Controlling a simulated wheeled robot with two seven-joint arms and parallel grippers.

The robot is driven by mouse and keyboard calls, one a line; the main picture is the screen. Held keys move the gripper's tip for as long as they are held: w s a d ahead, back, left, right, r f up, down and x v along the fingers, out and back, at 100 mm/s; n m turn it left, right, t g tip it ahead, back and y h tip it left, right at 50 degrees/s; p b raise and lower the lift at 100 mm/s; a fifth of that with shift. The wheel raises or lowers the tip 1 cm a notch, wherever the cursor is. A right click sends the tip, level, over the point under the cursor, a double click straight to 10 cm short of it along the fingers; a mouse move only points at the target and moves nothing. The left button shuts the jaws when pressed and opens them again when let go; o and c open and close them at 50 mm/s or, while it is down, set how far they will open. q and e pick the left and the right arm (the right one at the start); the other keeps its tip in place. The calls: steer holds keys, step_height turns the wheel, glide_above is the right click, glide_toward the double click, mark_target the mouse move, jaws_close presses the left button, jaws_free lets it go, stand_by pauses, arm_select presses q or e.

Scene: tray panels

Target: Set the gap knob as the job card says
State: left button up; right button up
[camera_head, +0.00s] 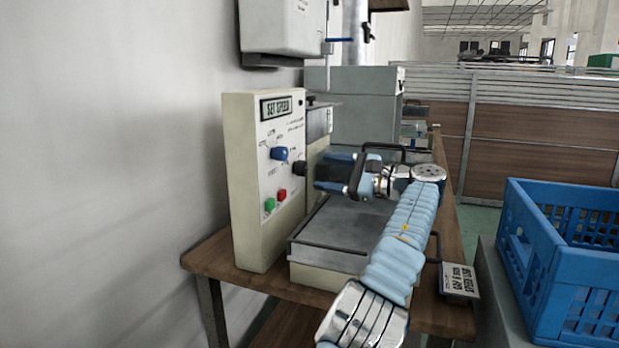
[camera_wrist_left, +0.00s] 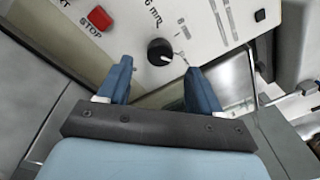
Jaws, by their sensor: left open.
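The gap knob (camera_wrist_left: 160,51) is a small round black knob on the cream control panel (camera_head: 245,180), with "6 mm" printed beside it in the left wrist view. It also shows as a dark knob (camera_head: 300,168) in the head view. My left gripper (camera_head: 319,171) is open and points at the panel; in the left wrist view its two blue fingertips (camera_wrist_left: 158,66) stand either side of the knob, just short of it, with no clear contact. The job card (camera_head: 460,280) lies at the bench's front right; it seems to name a gap in mm and a speed, but the number is too small to trust.
A green button (camera_head: 269,205) and a red stop button (camera_head: 282,195) are below. A blue crate (camera_head: 560,260) stands at right. The wall borders the panel's left.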

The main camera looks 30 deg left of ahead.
mark_target(306, 169)
arm_select(q)
steer(key=a, duration=0.5)
steer(key=shift+s+a, duration=0.35)
steer(key=shift+s, duration=0.05)
steer(key=c, duration=1)
steer(key=shift+c, duration=0.2)
stand_by(0.6)
steer(key=o, duration=1)
steer(key=shift+o, duration=0.2)
steer(key=shift+d, duration=0.1)
